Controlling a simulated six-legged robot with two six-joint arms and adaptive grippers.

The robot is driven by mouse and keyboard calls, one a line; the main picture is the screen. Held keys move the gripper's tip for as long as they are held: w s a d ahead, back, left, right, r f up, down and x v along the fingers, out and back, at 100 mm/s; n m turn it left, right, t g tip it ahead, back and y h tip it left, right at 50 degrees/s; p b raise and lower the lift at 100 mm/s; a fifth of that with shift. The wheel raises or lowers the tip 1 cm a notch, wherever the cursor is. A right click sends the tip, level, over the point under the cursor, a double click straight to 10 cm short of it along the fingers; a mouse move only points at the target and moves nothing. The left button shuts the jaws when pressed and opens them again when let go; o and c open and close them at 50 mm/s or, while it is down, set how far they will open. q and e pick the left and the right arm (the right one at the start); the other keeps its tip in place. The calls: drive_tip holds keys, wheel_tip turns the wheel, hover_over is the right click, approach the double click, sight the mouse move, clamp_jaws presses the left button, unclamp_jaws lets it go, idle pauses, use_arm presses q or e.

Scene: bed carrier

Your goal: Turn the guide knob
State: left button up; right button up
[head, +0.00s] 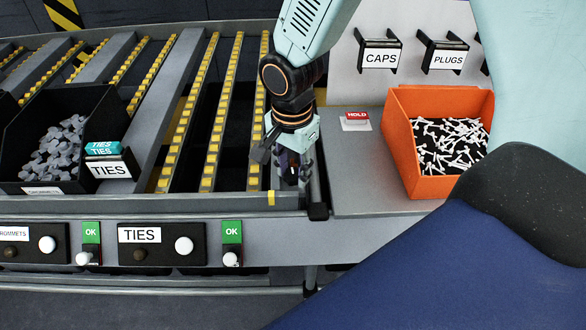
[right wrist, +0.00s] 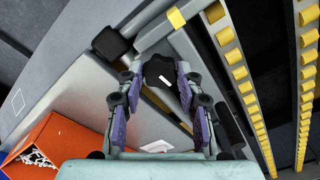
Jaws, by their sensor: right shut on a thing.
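The guide knob (right wrist: 160,70) is a black, rounded knob with a short white mark, seen in the right wrist view between the fingers. My right gripper (right wrist: 160,82) has its purple finger pads on both sides of it and is shut on it. In the head view my right gripper (head: 290,172) points down at the right end of the roller track, by the grey rail. There the gripper hides most of the knob. My left gripper is not in view.
An orange bin (head: 398,148) of white plugs stands to the right, beside a red HOLD button (head: 356,118). A black bin (head: 12,165) of grey pieces stands at the left. Panels with white knobs and green OK signs (head: 232,231) line the front edge.

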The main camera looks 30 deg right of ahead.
sight(293, 179)
drive_tip(key=shift+m, duration=0.3)
drive_tip(key=o, duration=1.2)
drive_tip(key=shift+c, duration=0.2)
wheel_tip(293, 179, up, 12)
drive_tip(key=shift+s+a, duration=0.35)
drive_tip(key=shift+s, duration=0.05)
drive_tip(key=shift+s, duration=0.1)
